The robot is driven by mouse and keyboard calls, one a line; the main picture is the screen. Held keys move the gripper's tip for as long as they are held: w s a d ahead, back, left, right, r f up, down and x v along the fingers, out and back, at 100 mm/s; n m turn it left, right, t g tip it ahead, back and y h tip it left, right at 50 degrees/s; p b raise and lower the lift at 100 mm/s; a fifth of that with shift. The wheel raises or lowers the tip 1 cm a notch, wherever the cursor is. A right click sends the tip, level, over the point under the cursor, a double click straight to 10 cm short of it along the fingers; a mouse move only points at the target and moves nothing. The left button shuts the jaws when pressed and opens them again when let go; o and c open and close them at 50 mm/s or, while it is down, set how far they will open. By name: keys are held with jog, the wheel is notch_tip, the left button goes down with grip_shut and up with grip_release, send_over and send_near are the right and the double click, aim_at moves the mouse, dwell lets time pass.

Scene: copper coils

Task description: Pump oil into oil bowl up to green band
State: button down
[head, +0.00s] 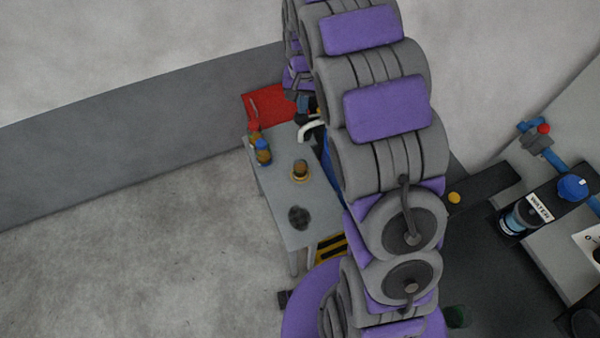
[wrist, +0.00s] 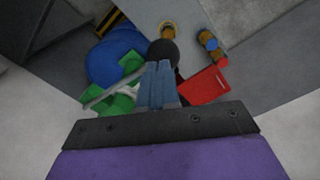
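A small amber bowl-like vessel (head: 300,171), seemingly the oil bowl, stands on a grey table; its rim also shows in the wrist view (wrist: 169,27). Its level and any green band are too small to read. A blue drum (wrist: 116,60) stands beside the table, mostly hidden by my arm in the head view. Green parts (wrist: 120,103) and a pale bar (wrist: 112,95) lie over it. My gripper (wrist: 158,68) points down at a black round knob (wrist: 163,50), overlapping it in view. The fingers look close together; whether they grip the knob is unclear.
Two amber bottles, one red-capped (head: 254,138) and one blue-capped (head: 263,152), stand near the table's left edge. A red object (head: 268,104) is at its far end. A dark round patch (head: 299,217) marks the near tabletop. A WATER-labelled container (head: 520,218) stands right.

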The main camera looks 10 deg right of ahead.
jog(key=shift+s+a+f+b, duration=0.1)
jog(key=shift+a+f+b, duration=0.1)
jog(key=shift+f, duration=0.6)
jog(key=shift+w+a+f+b, duration=0.1)
jog(key=shift+a+f+b, duration=0.1)
jog(key=shift+f, duration=0.65)
jog(key=shift+s+a+f+b, duration=0.1)
jog(key=shift+a+f, duration=0.1)
jog(key=shift+f, duration=0.75)
notch_tip(320, 180, down, 6)
jog(key=b, duration=0.1)
jog(key=shift+d, duration=0.15)
notch_tip(320, 180, up, 18)
jog(key=r+p, duration=0.1)
jog(key=p, duration=0.4)
send_over(299, 118)
jog(key=w+d, duration=0.2)
jog(key=shift+s+d+f, duration=0.1)
jog(key=shift+d+f, duration=0.05)
jog(key=shift+f, duration=0.1)
